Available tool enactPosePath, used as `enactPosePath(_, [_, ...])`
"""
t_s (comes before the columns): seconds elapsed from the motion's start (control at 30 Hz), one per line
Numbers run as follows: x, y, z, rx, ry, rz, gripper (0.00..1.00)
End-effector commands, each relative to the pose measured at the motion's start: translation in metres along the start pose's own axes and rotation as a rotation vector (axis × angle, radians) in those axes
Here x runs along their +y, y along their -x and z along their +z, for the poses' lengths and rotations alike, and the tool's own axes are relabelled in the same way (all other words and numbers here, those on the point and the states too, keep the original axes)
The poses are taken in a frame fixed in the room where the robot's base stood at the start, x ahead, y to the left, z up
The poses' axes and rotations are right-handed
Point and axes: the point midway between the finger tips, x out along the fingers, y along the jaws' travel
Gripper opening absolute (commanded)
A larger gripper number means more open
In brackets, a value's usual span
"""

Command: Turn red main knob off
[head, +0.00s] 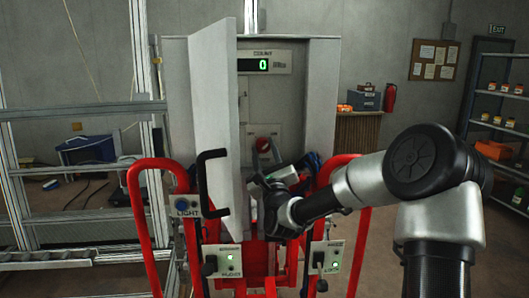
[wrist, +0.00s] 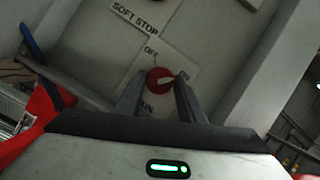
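The red main knob (wrist: 158,79) is on a pale panel inside the cabinet. In the wrist view its light pointer bar lies nearly level, tilted slightly up to the right. The word OFF (wrist: 151,52) is above the knob, and a partly hidden label ending in "AIN" is below it. The knob also shows in the head view (head: 263,144). My gripper (wrist: 158,82) faces the panel with one finger on each side of the knob. The fingers stand apart, and I cannot tell whether either touches it.
The cabinet door (head: 214,125) stands open left of my gripper, with a black handle (head: 207,182). A SOFT STOP label (wrist: 135,18) is above the knob. Red tube rails (head: 143,215) and control boxes (head: 222,260) stand in front. The display (head: 263,65) reads 0.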

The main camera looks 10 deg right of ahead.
Motion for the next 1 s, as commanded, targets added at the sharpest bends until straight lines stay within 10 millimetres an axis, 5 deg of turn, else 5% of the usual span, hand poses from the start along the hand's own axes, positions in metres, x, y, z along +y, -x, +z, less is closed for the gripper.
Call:
enactPosePath(0.47, [0.0006, 0.0010, -0.0013, -0.006, 0.090, 0.035, 0.13])
enactPosePath(1.0, [-0.0040, 0.0000, 0.0006, -0.025, 0.530, 0.207, 0.13])
